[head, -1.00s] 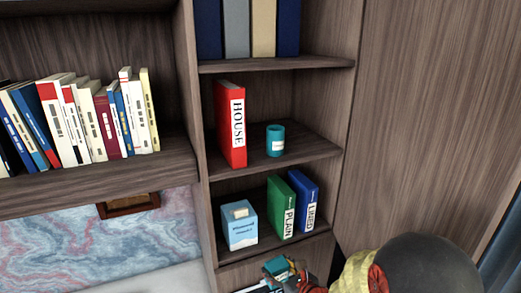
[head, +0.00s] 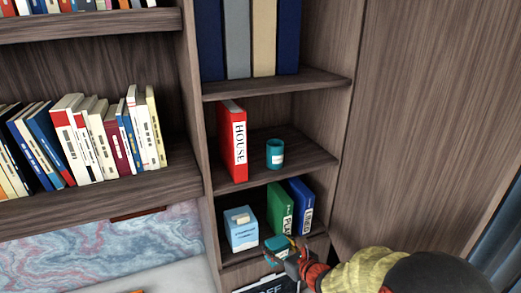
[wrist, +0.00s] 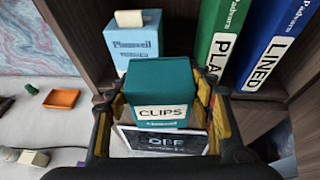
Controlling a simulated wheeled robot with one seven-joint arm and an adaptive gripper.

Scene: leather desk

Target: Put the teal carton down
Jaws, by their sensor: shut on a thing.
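The teal carton (wrist: 158,90), labelled CLIPS, is held between the two fingers of my gripper (wrist: 160,105) in the wrist view. In the head view the carton (head: 277,246) shows small at the lower edge of the shelf unit, with my gripper (head: 290,256) at its right side. The carton looks upright, in front of the lowest visible shelf (head: 237,258). I cannot tell whether it touches anything below.
On that shelf stand a light blue box (head: 241,232), a green PLAIN binder (head: 279,208) and a blue LINED binder (head: 301,205). Above are a red HOUSE binder (head: 232,145) and a teal cup (head: 275,153). An orange tray (wrist: 62,98) lies on the pale desk.

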